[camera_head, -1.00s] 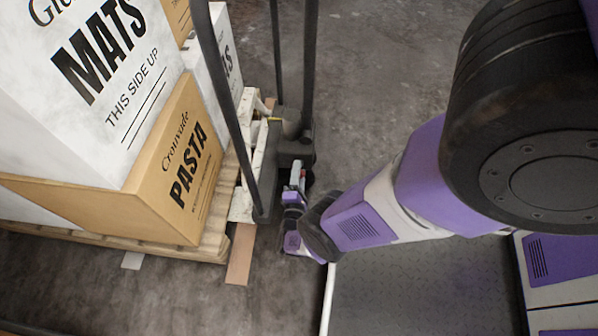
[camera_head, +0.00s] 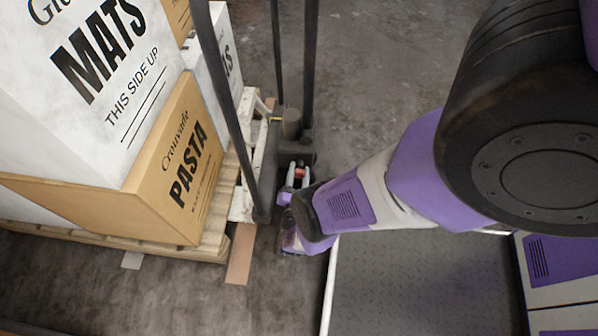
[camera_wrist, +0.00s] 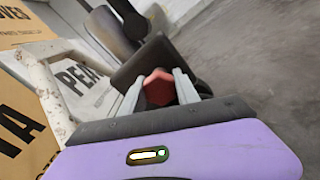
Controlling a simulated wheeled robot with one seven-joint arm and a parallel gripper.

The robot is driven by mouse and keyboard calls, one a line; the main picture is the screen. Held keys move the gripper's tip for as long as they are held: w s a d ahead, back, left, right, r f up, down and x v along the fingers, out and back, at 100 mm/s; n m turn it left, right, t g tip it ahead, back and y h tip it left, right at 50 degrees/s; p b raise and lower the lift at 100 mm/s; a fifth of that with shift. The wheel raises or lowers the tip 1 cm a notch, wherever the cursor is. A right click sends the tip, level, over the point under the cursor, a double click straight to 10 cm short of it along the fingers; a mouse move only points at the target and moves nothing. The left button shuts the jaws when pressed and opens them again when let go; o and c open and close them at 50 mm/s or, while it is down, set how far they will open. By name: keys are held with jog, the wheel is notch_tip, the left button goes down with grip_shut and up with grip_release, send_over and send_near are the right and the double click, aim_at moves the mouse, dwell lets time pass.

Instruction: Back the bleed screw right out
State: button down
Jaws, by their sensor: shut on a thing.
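The bleed screw has a red hexagonal head (camera_wrist: 158,88) and sits between my gripper's fingers in the wrist view. My gripper (camera_wrist: 158,92) is shut on it, one pale finger on either side. The dark pump block (camera_wrist: 150,58) is just behind the head; the screw's shaft is hidden, so I cannot tell how far it is in. In the head view my gripper (camera_head: 296,177) is low at the foot of the dark pallet truck (camera_head: 305,135), with a little of the red screw head (camera_head: 299,173) showing between the fingers.
A wooden pallet (camera_head: 205,245) with a PASTA carton (camera_head: 165,180) and a white MATS carton (camera_head: 95,80) stands to the left. The truck's dark handle bars (camera_head: 232,100) rise close beside my gripper. Grey floor (camera_head: 390,70) is open beyond.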

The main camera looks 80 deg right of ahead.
aim_at(298, 176)
jog(key=shift+d+n, duration=0.1)
jog(key=shift+n, duration=0.2)
dwell(0.4)
jog(key=c, duration=0.9)
grip_release()
jog(key=a, duration=0.6)
jog(key=shift+s+a+p, duration=0.15)
jog(key=shift+p, duration=0.15)
jog(key=shift+s+a, duration=0.15)
jog(key=shift+a, duration=0.65)
